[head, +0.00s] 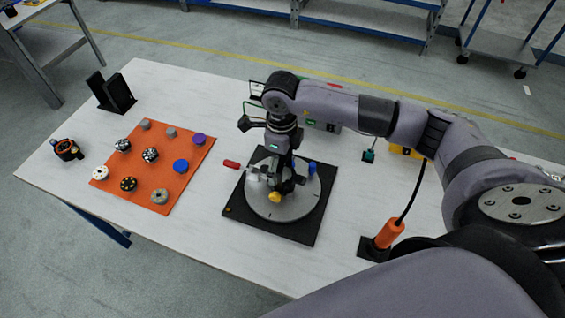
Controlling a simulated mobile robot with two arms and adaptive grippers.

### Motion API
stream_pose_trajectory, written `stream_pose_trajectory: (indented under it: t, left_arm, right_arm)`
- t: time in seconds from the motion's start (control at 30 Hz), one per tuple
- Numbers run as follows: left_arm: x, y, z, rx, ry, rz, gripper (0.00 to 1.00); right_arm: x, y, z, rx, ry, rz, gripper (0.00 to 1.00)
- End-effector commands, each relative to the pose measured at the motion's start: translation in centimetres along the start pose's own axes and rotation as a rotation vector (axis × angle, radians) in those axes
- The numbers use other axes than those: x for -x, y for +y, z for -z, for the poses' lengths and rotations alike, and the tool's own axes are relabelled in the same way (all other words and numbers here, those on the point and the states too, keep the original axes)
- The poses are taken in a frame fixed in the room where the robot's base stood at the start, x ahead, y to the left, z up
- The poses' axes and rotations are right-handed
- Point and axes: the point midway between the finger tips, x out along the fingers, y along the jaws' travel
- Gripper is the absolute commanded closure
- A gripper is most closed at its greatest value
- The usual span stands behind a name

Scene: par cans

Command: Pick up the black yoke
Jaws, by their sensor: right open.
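My right gripper (277,186) points down over a grey round turntable (270,213) on a black square base (237,210). Its jaws are open. Dark parts show at and between the fingers, and I cannot tell whether a black yoke is among them. A black piece with two upright plates (118,94) stands at the table's back left corner, far from the gripper. It is yoke-like in shape, but I cannot tell if it is the yoke. My left gripper is not in view.
An orange mat (176,181) with several small round parts lies left of the turntable. A red-handled tool (231,164), a blue knob (312,168) and a yellow knob (275,197) are around the turntable. An orange-handled tool (388,234) stands at right. A black-orange ring (67,149) lies far left.

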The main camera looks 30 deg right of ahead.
Motion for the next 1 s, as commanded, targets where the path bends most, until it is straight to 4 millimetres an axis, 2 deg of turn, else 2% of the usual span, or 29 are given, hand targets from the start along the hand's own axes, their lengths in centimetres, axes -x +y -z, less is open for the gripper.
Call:
stream_pose_trajectory:
  t: [0.07,0.23,0.5,1.0]
  left_arm:
    - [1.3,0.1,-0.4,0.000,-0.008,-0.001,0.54]
    - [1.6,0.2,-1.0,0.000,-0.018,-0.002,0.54]
    - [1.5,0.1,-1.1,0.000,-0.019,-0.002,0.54]
    - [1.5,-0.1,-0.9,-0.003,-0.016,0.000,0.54]
  right_arm:
    - [-0.9,-0.1,0.4,-0.002,0.005,-0.003,0.08]
    - [-3.0,-0.1,0.3,-0.001,0.002,-0.002,0.08]
    - [-3.3,-0.2,0.2,0.000,0.001,-0.001,0.09]
    - [-3.2,-0.2,0.2,0.000,0.000,-0.001,0.42]
